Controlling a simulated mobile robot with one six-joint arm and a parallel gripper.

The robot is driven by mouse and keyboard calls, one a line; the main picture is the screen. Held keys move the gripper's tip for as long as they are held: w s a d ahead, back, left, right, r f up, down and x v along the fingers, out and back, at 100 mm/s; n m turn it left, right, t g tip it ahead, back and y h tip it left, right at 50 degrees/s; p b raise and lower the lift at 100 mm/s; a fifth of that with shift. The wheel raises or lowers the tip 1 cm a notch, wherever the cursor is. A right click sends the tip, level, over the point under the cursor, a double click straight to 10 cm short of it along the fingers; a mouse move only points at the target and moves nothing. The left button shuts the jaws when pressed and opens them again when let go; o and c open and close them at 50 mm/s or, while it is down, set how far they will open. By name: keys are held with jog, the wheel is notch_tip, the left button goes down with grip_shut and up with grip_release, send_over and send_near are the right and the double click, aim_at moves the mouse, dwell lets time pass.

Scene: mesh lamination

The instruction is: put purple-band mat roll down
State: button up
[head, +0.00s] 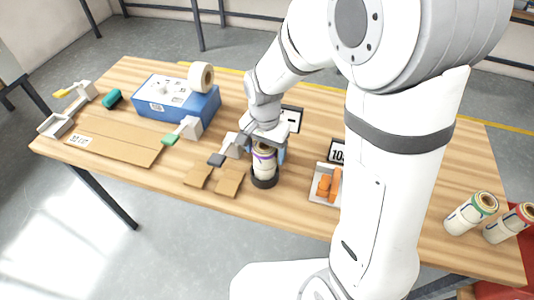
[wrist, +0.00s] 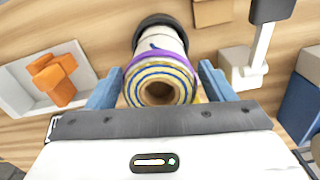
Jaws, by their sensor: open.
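The purple-band mat roll (head: 264,162) stands upright in a black round holder (head: 264,182) near the front middle of the table. In the wrist view the roll (wrist: 158,72) shows its hollow end towards me, with the purple band near that end and the black holder (wrist: 160,20) at its far end. My gripper (wrist: 160,84) is open, with one blue finger on each side of the roll's near end. A narrow gap seems to show beside the fingers. In the head view my gripper (head: 266,142) is over the roll's top and partly hides it.
A grey tray with orange pieces (head: 325,186) lies right of the holder, by a numbered sign (head: 337,151). Small cardboard pieces (head: 228,183) and a grey-tipped lever device (head: 217,159) are to its left. A blue box (head: 176,101) stands behind.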

notch_tip(320, 180, up, 10)
jog(key=shift+r, duration=0.1)
jog(key=s+d+r+n+t, duration=0.2)
jog(key=s+d+n, duration=0.3)
jog(key=s+d, duration=0.7)
jog(key=shift+s+d+r+n+t, duration=0.4)
jog(key=shift+d, duration=0.05)
jog(key=shift+w, duration=0.15)
dwell(0.5)
